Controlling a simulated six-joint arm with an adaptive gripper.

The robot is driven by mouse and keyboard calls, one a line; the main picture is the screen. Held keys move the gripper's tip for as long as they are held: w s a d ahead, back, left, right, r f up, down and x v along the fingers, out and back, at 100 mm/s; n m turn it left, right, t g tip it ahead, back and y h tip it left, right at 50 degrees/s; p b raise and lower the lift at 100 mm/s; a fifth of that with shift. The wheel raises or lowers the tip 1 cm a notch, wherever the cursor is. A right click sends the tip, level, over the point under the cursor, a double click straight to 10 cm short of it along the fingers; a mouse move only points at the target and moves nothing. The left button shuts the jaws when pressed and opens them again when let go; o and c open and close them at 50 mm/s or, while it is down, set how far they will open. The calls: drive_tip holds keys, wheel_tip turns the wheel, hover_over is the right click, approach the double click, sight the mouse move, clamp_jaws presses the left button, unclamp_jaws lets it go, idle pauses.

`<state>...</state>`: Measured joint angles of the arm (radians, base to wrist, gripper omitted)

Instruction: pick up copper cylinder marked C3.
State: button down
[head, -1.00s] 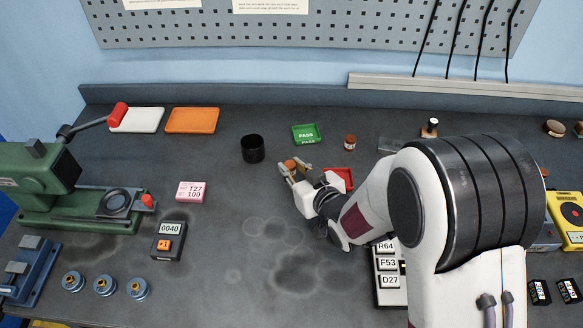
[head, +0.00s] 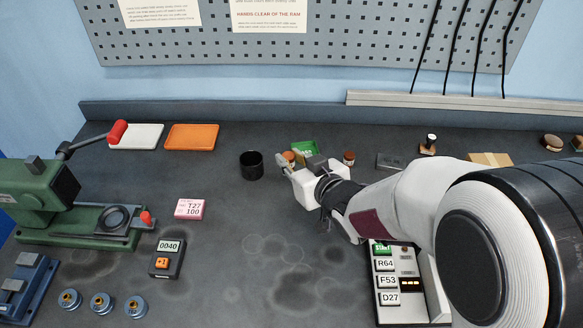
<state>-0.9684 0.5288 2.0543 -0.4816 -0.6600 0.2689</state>
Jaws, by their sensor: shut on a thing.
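My gripper (head: 288,162) is shut on a small copper cylinder (head: 289,156). The cylinder shows between the fingertips, and its marking is too small to read. The gripper appears in front of the green PASS tray (head: 306,147) and right of the black cup (head: 251,165). How high it is above the bench is hard to tell. Another copper-coloured cylinder (head: 349,158) stands on the bench to the right of my gripper; its marking is also unreadable.
A white tray (head: 136,136) and an orange tray (head: 192,137) lie at the back left. A green press (head: 75,217) stands at left. A pink T27 block (head: 189,209) and a 0040 display box (head: 167,260) lie left of centre. The middle front bench is clear.

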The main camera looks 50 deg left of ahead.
drive_tip(key=shift+r, duration=0.55)
